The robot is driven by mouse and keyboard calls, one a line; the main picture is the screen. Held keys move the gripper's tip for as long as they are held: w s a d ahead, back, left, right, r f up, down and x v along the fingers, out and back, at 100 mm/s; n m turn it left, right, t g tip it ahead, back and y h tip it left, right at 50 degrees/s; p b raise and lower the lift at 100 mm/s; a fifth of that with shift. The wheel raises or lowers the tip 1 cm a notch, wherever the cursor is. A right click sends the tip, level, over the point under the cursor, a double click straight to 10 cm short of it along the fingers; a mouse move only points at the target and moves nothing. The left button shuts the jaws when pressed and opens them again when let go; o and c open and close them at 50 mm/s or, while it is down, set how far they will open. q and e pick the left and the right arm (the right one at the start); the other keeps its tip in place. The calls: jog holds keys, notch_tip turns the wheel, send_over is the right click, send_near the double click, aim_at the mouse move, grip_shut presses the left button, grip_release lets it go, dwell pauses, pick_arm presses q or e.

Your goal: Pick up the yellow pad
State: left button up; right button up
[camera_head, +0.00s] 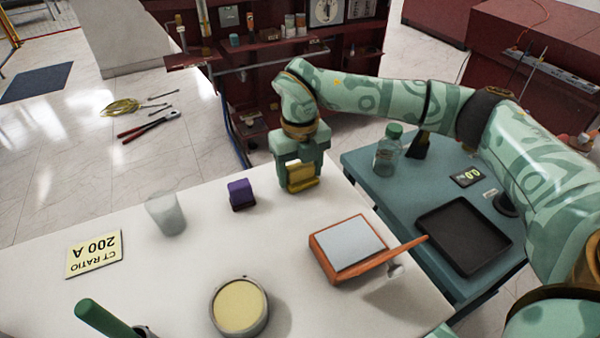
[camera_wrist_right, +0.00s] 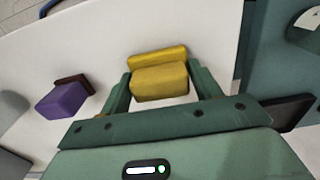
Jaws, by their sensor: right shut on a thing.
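The yellow pad (camera_head: 301,177) is between the fingers of my right gripper (camera_head: 299,181), near the far edge of the white table. In the right wrist view the yellow pad (camera_wrist_right: 160,80) sits between the two green fingers of the right gripper (camera_wrist_right: 161,88), which are shut on it. It has a thinner yellow strip along its far side. I cannot tell whether its underside touches the table. My left gripper is not clearly in view.
A purple block (camera_head: 241,193) on a dark base stands left of the right gripper. A translucent cup (camera_head: 167,214), a card (camera_head: 94,254), a round yellow-topped tin (camera_head: 239,305) and an orange-framed pad (camera_head: 348,245) are on the white table. A teal side table holds a bottle (camera_head: 387,152) and black tray (camera_head: 464,236).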

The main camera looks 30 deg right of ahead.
aim_at(300, 165)
jog(key=shift+r, duration=0.1)
jog(key=shift+r, duration=0.25)
notch_tip(300, 165, up, 2)
jog(key=shift+w+r+p, duration=0.1)
jog(key=shift+r+p, duration=0.15)
jog(key=shift+p, duration=0.4)
jog(key=s+a+r+p, duration=0.1)
jog(key=s+a+r, duration=0.1)
jog(key=a+r, duration=0.3)
jog(key=s+a+r+p, duration=0.2)
jog(key=s+a+r, duration=0.1)
jog(key=a, duration=0.5)
jog(key=shift+s+r, duration=0.25)
jog(key=shift+r, duration=0.65)
